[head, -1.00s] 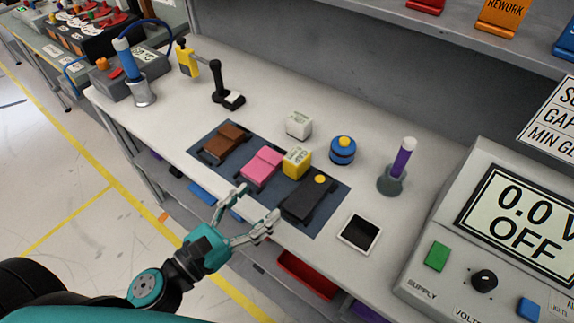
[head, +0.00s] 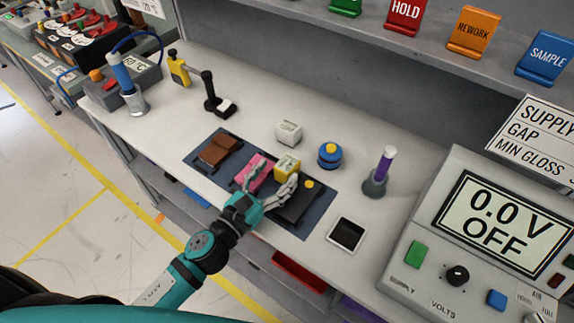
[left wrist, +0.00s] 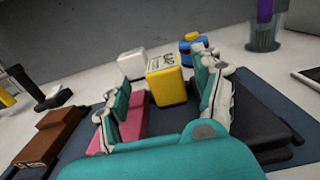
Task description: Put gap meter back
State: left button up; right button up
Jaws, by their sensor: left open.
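The yellow gap meter (head: 287,167) stands on the dark mat (head: 318,222) among the coloured modules, between the pink one and the black one. In the left wrist view the yellow block (left wrist: 167,82) has lettering on its top and stands just ahead of the fingers. My left gripper (head: 270,182) is open, with its two fingers spread toward the block. In the left wrist view the gripper (left wrist: 165,95) has a finger on each side in front of the block; contact cannot be made out. My right gripper is not in view.
On the mat lie a brown module (head: 219,150), a pink module (head: 252,175) and a black module (head: 298,207). Behind it stand a white block (head: 289,132) and a blue round item (head: 330,155). A purple-handled tool (head: 378,172) and a dark tablet (head: 346,234) are to the right.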

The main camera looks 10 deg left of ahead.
aim_at(280, 171)
pick_arm(q)
jog(key=x, duration=0.2)
jog(key=p+x, duration=0.1)
jog(key=x, duration=0.1)
jog(key=shift+s+d+r, duration=0.1)
jog(key=shift+d+r, duration=0.05)
jog(key=shift+r, duration=0.05)
jog(key=shift+w+d+f, duration=0.15)
jog(key=shift+w, duration=0.25)
jog(key=shift+s, duration=0.1)
grip_shut()
